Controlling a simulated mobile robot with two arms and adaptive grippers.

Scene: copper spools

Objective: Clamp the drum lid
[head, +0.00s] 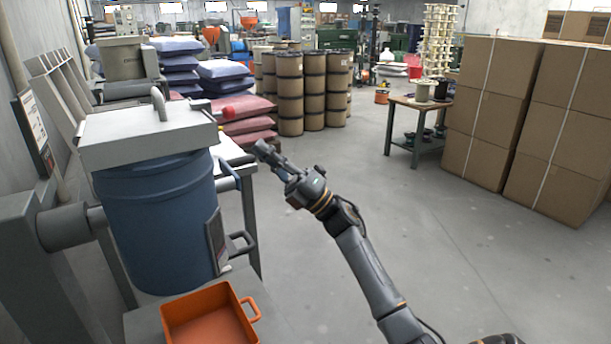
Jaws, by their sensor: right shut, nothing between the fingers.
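The blue drum (155,215) stands at the left, with the pale grey drum lid (150,133) sitting over its top. A grey upright handle (160,104) rises from the lid. A red ball knob (228,113) on a short lever sticks out at the lid's right side; whether the lid is held by it I cannot tell. My right gripper (262,150) is shut and empty, to the right of the lid and a little below the red knob, apart from both in the picture. My left gripper is not in view.
An orange tray (210,316) sits below the drum. A white-topped table (234,153) stands behind it. Stacked sacks (225,88), brown drums (290,95), a spool bench (409,103) and tall cartons (490,110) stand farther back. The floor at centre (420,220) is clear.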

